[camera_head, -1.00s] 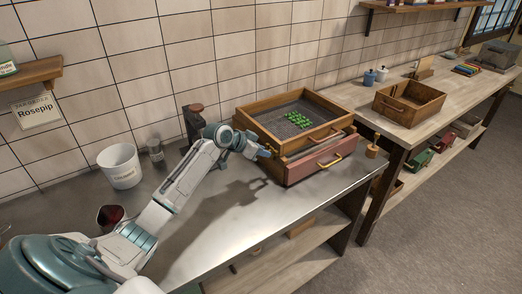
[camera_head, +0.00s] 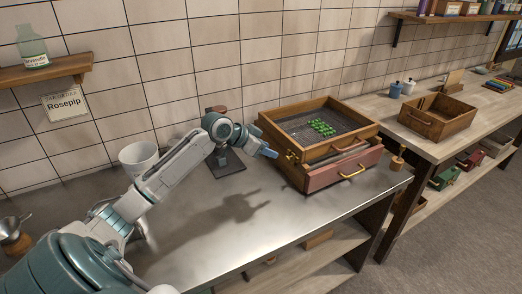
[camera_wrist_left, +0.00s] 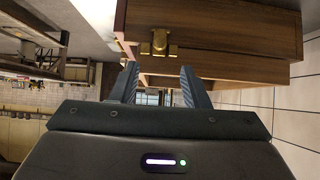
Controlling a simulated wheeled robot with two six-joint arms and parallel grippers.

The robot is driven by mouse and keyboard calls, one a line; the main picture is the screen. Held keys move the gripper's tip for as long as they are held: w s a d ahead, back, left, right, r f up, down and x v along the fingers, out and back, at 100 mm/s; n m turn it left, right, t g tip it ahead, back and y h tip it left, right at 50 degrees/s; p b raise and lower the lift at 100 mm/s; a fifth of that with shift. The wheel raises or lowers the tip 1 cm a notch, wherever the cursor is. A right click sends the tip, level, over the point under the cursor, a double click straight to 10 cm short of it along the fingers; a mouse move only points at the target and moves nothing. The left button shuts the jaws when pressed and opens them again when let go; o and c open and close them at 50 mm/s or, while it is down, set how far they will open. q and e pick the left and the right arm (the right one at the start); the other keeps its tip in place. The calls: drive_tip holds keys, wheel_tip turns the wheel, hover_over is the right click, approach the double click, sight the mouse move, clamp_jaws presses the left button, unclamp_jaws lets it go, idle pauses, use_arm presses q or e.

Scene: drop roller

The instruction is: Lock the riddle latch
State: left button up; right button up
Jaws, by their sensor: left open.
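The riddle (camera_head: 365,131) is a wooden-framed mesh tray with green leaves on it, sitting on top of a box with a red-fronted drawer (camera_head: 343,172). A brass latch (camera_head: 291,157) is on the box's left side, near the front corner. It also shows in the left wrist view (camera_wrist_left: 158,43), just beyond the fingertips. Its exact setting is too small to tell. My left gripper (camera_head: 270,153) is open and empty, pointing at that side with a small gap. Its two fingers (camera_wrist_left: 160,84) stand apart below the latch in the wrist view. My right gripper is out of view.
A white bucket (camera_head: 138,158) and a dark stand (camera_head: 226,160) are on the metal counter, behind my left arm. A wooden crate (camera_head: 437,117) is on the right-hand bench. The counter front (camera_head: 240,230) is clear.

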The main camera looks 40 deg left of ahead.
use_arm(q)
drive_tip(key=shift+v, duration=1.2)
